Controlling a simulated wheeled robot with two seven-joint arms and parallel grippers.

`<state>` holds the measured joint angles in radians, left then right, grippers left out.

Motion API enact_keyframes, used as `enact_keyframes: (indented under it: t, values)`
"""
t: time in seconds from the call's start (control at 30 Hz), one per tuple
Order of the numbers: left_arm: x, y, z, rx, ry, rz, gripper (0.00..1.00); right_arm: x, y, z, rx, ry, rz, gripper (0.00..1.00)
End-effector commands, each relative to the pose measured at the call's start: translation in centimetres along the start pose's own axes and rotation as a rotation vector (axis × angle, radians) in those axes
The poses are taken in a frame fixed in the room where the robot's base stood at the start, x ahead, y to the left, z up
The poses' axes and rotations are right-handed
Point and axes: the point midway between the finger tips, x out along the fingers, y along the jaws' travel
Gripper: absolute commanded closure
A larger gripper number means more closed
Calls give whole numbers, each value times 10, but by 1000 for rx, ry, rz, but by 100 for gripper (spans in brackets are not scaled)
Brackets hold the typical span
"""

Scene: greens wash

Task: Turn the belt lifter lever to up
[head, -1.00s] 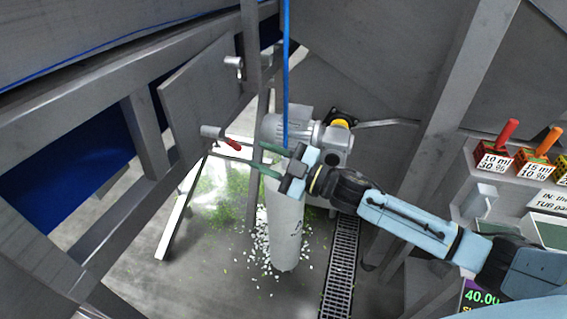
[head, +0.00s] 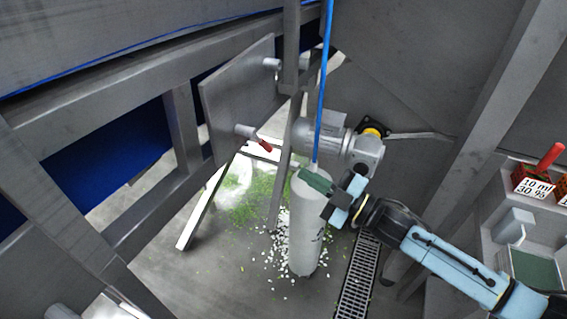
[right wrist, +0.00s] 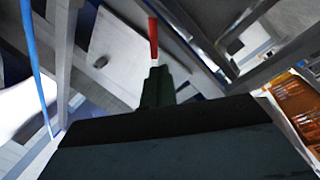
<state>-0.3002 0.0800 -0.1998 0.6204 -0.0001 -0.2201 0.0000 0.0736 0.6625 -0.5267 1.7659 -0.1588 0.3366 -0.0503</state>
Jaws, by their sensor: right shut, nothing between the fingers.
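The belt lifter lever has a red grip (head: 265,145) on a pale shaft. It is mounted on a grey plate (head: 240,95) and points right and slightly down in the head view. My right gripper (head: 312,180) is shut and empty, to the right of and below the red grip, with a gap between them in the picture. In the right wrist view the red grip (right wrist: 153,40) shows just beyond the closed fingertips (right wrist: 156,75). Whether they touch there is unclear. My left gripper is not in view.
A blue hose (head: 324,80) hangs close to my right gripper. A grey motor (head: 330,140) and a white cylinder (head: 305,235) are beside it. Frame posts (head: 290,110) stand near the plate. A floor drain (head: 358,280) lies below; red-handled bins (head: 535,180) are at right.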

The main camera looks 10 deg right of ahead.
Motion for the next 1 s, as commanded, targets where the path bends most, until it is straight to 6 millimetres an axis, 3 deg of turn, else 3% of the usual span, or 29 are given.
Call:
enact_keyframes:
  t: [0.37,0.7,1.0]
  values:
    - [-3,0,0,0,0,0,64,0,-43,-6,-586,-40,139,100]
    - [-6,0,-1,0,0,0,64,-6,-75,-9,-1110,-212,223,100]
    - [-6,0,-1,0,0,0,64,-9,-87,-10,-1336,-317,223,100]
